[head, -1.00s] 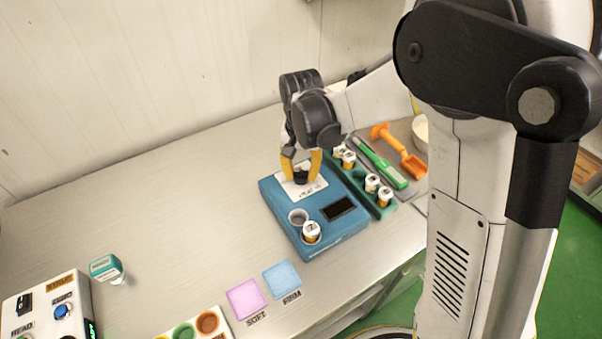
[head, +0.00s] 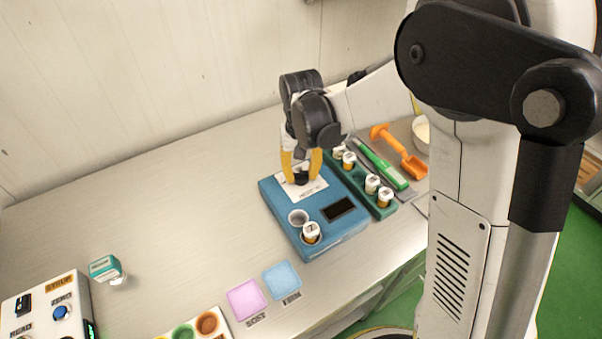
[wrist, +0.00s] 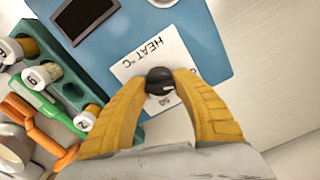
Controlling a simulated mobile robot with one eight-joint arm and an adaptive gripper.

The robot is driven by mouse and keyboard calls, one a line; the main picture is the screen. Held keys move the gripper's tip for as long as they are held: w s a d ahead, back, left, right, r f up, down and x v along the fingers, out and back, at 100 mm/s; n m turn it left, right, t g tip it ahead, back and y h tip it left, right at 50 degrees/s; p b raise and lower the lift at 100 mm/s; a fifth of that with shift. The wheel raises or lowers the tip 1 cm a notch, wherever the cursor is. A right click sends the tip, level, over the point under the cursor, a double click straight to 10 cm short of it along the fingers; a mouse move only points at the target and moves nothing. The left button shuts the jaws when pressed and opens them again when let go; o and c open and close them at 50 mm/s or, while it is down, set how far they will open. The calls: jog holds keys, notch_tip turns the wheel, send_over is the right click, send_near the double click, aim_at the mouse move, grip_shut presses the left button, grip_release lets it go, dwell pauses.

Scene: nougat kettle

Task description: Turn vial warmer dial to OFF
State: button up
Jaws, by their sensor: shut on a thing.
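The vial warmer is a blue box (head: 327,243) on the steel bench, with a dark display and a round well on top. A vial (head: 311,232) stands in its front part. Its black dial (wrist: 160,80) sits on a white label reading "HEAT °C" in the wrist view. My gripper (head: 302,178) points down over the back of the warmer, its yellow fingers shut on the dial from both sides. In the wrist view the fingertips (wrist: 161,84) touch the dial's sides. A "50" shows near the dial; the other markings are mostly hidden by the fingers.
A green rack (head: 381,210) with several vials stands right beside the warmer. An orange scoop (head: 411,163) and a green-handled tool (head: 385,168) lie beyond it. Pink (head: 246,300) and blue pads (head: 282,280) lie in front.

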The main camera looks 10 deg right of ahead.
aim_at(302, 172)
jog(key=o, duration=1.2)
notch_tip(302, 172, up, 12)
jog(key=s+d+t+b, duration=0.1)
jog(key=s+d+t, duration=0.1)
jog(key=s, duration=0.3)
jog(key=s+d+t, duration=0.2)
jog(key=s+d, duration=0.3)
jog(key=s, duration=0.1)
jog(key=s+d+t+b, duration=0.1)
jog(key=s+d+t, duration=0.2)
jog(key=s, duration=0.2)
jog(key=shift+s+d+f+b, duration=0.1)
jog(key=shift+s+d+b, duration=0.2)
jog(key=shift+s+d, duration=0.1)
